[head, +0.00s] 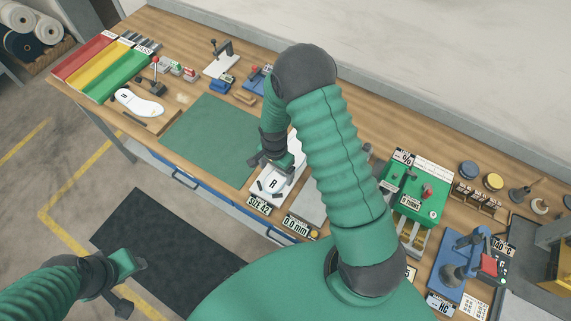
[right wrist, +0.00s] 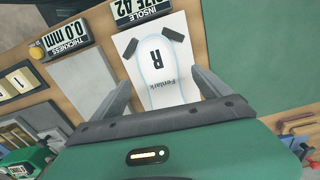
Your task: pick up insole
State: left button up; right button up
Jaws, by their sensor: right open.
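A pale insole (right wrist: 154,57) marked R lies on a white plate (right wrist: 178,88) printed with a brand name, under a display reading INSOLE SIZE 42. In the head view this insole (head: 273,184) is partly hidden by my right gripper (head: 270,165). That gripper is open, its fingers apart on either side of the insole's near end in the right wrist view (right wrist: 161,80), not closed on it. Another white insole shape (head: 138,102) lies on a wooden board at the left of the bench. My left gripper (head: 133,285) is open and empty, away from the bench over the floor.
A green mat (head: 210,137) lies left of the white plate. A thickness display (head: 297,227) and grey plate are on its right, then a green machine (head: 418,190) and a blue press (head: 455,262). Red, yellow and green trays (head: 100,67) stand at far left.

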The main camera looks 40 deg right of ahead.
aim_at(276, 180)
notch_tip(276, 180, down, 4)
jog(key=shift+a+r+p, duration=0.1)
jog(key=shift+p, duration=0.3)
jog(key=c, duration=1.5)
jog(key=shift+o, duration=0.2)
